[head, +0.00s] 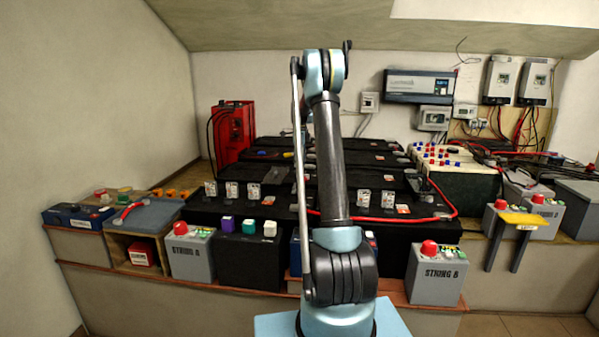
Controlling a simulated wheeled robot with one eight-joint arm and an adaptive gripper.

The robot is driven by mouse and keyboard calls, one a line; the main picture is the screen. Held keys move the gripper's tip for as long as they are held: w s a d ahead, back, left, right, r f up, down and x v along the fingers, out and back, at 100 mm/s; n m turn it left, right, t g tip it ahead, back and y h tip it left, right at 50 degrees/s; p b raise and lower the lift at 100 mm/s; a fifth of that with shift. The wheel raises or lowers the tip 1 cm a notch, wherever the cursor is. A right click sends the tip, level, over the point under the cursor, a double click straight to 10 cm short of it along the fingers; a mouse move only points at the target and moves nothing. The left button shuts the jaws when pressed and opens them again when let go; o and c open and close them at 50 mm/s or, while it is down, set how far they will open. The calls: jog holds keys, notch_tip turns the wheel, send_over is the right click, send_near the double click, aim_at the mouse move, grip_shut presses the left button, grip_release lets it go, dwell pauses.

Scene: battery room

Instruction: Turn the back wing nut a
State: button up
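I cannot pick out any wing nut; parts that small do not resolve in the head view. Black batteries (225,205) stand in rows on the bench, with small pale tags and red-marked parts on top. A red cable (385,219) runs over the front ones. My arm rises through the middle of the view and hides part of the batteries behind it. My gripper does not show; the arm's visible upper end is a blue and black joint high up.
Grey boxes marked String A (192,252) and String B (437,272) stand at the front edge, each with a red button. A red unit (232,132) stands at back left. A yellow-topped stand (524,219) is at right. Wall units (418,86) hang behind.

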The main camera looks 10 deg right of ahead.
aim_at(301, 174)
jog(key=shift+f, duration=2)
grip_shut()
